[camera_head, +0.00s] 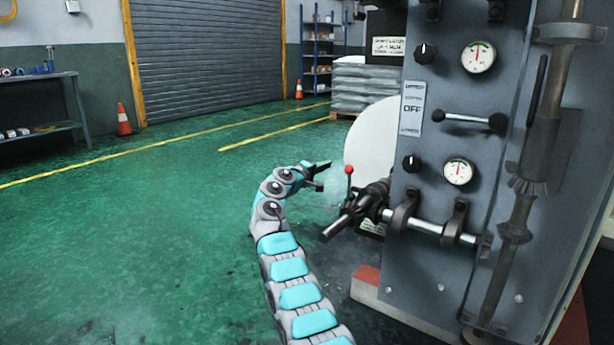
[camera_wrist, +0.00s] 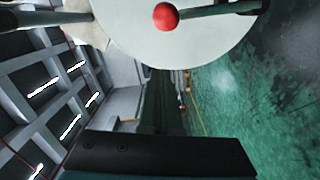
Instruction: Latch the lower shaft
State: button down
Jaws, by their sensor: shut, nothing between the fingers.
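The lower shaft (camera_head: 430,226) is a bright horizontal bar held by brackets low on the grey machine panel. At its left end is a dark chuck-like fitting (camera_head: 371,200) with a dark rod end (camera_head: 340,226) pointing left. A thin lever with a red ball knob (camera_head: 349,170) stands up from this fitting. My gripper (camera_head: 321,175) is shut and empty, left of the red knob and apart from it. In the wrist view the red knob (camera_wrist: 166,16) is at the top centre, with its dark stem running right. A dark part of my gripper (camera_wrist: 155,155) fills the bottom.
A large white roll (camera_head: 364,128) stands behind the lever; its round face (camera_wrist: 130,35) fills the top of the wrist view. A black-knobbed handle (camera_head: 470,119) and gauges are above the shaft. Green floor (camera_head: 180,220) is clear to the left.

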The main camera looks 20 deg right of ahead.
jog(key=v, duration=0.9)
dwell(0.4)
